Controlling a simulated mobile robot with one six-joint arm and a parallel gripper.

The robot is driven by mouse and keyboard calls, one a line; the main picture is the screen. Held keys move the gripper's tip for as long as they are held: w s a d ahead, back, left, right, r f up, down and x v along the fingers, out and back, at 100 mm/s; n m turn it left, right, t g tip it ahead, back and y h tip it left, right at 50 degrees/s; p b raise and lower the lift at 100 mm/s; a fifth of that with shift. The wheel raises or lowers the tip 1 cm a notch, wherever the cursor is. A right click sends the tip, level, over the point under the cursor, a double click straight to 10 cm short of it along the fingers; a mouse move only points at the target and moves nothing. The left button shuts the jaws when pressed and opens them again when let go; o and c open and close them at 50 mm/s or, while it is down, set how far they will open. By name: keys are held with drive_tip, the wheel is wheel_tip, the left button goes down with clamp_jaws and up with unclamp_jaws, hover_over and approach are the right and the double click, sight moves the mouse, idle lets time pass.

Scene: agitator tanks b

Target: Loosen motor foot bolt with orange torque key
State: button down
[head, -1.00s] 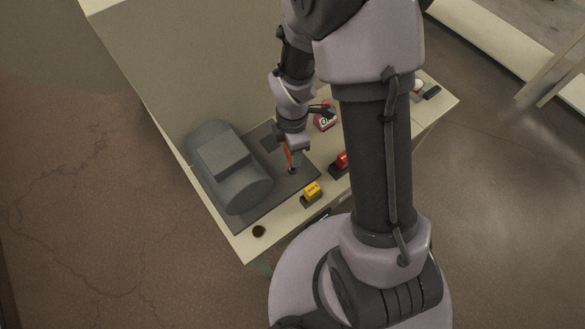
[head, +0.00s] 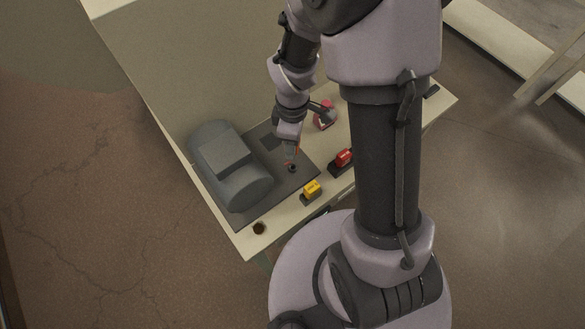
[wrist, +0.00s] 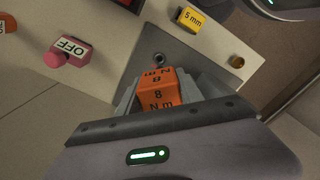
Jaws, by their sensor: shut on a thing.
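My gripper (head: 291,151) is shut on the orange torque key (wrist: 159,90), which reads "8 N m" in the wrist view. The motor foot bolt (head: 292,167) is a small dark round piece on the dark baseplate (head: 268,144), just below the gripper. A round bolt head (wrist: 159,59) also shows beyond the key in the wrist view. The key's lower tip is hidden, so I cannot tell whether it touches the bolt. The grey motor (head: 230,166) lies left of the gripper.
A yellow "5 mm" block (wrist: 191,19) and a red block (head: 343,157) stand near the bench's front edge. A pink-red OFF box (wrist: 70,50) stands behind them. A brown round piece (head: 259,228) lies at the near corner. A tall panel (head: 190,60) borders the bench.

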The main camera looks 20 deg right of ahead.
drive_tip(key=m, duration=0.1)
drive_tip(key=m+b, duration=0.1)
drive_tip(key=m, duration=0.1)
drive_tip(key=shift+f+m+b, duration=0.2)
drive_tip(key=shift+m+b, duration=0.1)
drive_tip(key=shift+r+m, duration=0.25)
drive_tip(key=shift+m, duration=0.95)
drive_tip(key=shift+f+m+b, duration=0.15)
drive_tip(key=shift+m+b, duration=0.5)
drive_tip(key=shift+m, duration=0.35)
drive_tip(key=shift+r+p, duration=0.3)
drive_tip(key=shift+r, duration=0.1)
wheel_tip(320, 180, up, 8)
drive_tip(key=p, duration=0.5)
drive_tip(key=shift+f, duration=0.25)
drive_tip(key=w+f+m+b, duration=0.3)
drive_tip(key=f+m+b, duration=0.1)
drive_tip(key=f+b, duration=0.6)
drive_tip(key=shift+w+f, duration=0.35)
